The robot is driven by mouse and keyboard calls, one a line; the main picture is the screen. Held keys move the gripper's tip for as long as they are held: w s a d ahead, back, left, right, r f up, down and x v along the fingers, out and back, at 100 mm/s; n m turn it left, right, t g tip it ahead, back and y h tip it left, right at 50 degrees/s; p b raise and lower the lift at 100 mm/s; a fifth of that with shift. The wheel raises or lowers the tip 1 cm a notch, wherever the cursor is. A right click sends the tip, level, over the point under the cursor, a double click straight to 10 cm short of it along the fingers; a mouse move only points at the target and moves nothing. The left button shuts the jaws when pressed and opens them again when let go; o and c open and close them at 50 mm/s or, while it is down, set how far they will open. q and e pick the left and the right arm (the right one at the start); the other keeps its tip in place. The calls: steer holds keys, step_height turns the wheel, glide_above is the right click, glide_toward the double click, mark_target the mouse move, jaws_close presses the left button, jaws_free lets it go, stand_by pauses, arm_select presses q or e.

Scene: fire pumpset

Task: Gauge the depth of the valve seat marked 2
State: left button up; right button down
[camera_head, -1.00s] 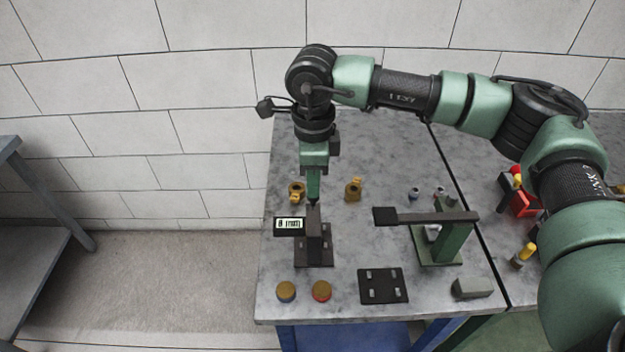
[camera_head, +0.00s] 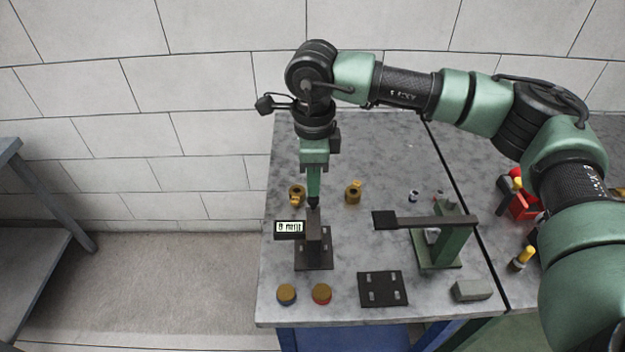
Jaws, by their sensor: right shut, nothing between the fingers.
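A dark depth gauge with a small lit display (camera_head: 289,227) stands upright at the left part of the grey table, its post (camera_head: 314,242) on a dark base plate. The digits are too small to read surely. My right gripper (camera_head: 313,205) points down at the top of this post, shut, with nothing seen between its fingers; whether it touches the post I cannot tell. Two brass valve parts (camera_head: 297,194) (camera_head: 353,191) stand behind it. No mark 2 is legible on anything. My left gripper is not in view.
A green stand (camera_head: 441,245) with a dark flat arm stands right of the gauge. Two round capped pieces (camera_head: 287,294) (camera_head: 321,293), a dark plate (camera_head: 383,289) and a grey block (camera_head: 472,290) lie along the front. Red and yellow tools (camera_head: 524,205) are at right.

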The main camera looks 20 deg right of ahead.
steer(key=shift+r+p, duration=1.05)
steer(key=shift+r, duration=1.7)
steer(key=shift+f, duration=0.1)
